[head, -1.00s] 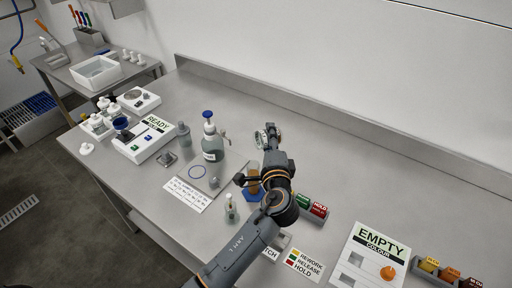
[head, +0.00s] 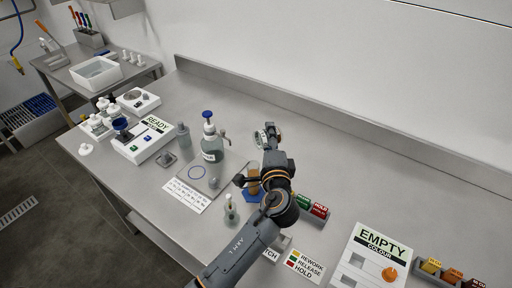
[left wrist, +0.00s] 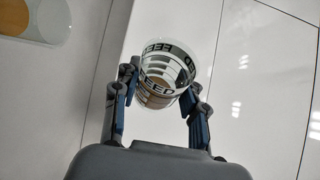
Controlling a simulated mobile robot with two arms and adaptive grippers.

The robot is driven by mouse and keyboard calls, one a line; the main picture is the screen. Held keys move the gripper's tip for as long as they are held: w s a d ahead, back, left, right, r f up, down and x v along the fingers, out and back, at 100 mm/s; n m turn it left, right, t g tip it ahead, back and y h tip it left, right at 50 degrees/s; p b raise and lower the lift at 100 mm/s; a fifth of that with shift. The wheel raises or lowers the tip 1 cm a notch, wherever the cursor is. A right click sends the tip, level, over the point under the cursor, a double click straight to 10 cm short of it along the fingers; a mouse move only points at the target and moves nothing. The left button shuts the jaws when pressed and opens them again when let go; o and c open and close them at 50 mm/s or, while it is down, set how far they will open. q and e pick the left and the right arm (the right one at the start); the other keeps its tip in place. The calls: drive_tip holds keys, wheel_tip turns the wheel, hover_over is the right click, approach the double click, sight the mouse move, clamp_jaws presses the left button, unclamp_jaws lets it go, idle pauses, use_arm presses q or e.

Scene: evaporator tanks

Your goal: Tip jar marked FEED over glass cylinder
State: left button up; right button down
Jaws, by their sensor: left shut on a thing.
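The jar marked FEED (left wrist: 166,75) is clear with dark lettering and some brownish content low inside. My left gripper (left wrist: 160,92) is shut around it, one finger on each side. In the head view the jar (head: 260,139) shows small and pale at the left gripper (head: 268,135), above the bench; its exact tilt is hard to tell. The glass cylinder (head: 253,180) with amber content stands upright on a blue foot (head: 252,196), close beside my left arm and partly hidden by it. An amber-filled glass shape (left wrist: 38,20) shows at the wrist view's top left, apart from the jar.
A blue-capped bottle (head: 212,145) and a small bottle (head: 230,208) stand left of the cylinder. Red and green HOLD blocks (head: 312,207) lie right of my arm. The bench's back strip is clear.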

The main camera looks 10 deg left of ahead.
use_arm(q)
drive_tip(key=shift+a+r+n+b, duration=0.15)
drive_tip(key=shift+n+b, duration=0.25)
drive_tip(key=shift+b, duration=0.4)
idle(0.6)
idle(1.1)
drive_tip(key=shift+m+p, duration=0.5)
drive_tip(key=shift+p, duration=0.6)
drive_tip(key=shift+f+p, duration=0.2)
drive_tip(key=shift+p, duration=0.1)
drive_tip(key=shift+d, duration=0.2)
drive_tip(key=shift+w+f+m+g+p, duration=0.1)
drive_tip(key=shift+m+g+p, duration=0.2)
drive_tip(key=shift+m+p, duration=0.6)
drive_tip(key=shift+f+p, duration=0.15)
drive_tip(key=shift+p, duration=0.15)
drive_tip(key=shift+d+m+g+p, duration=0.1)
drive_tip(key=shift+m+g+p, duration=0.2)
drive_tip(key=shift+p, duration=0.6)
drive_tip(key=shift+f, duration=0.25)
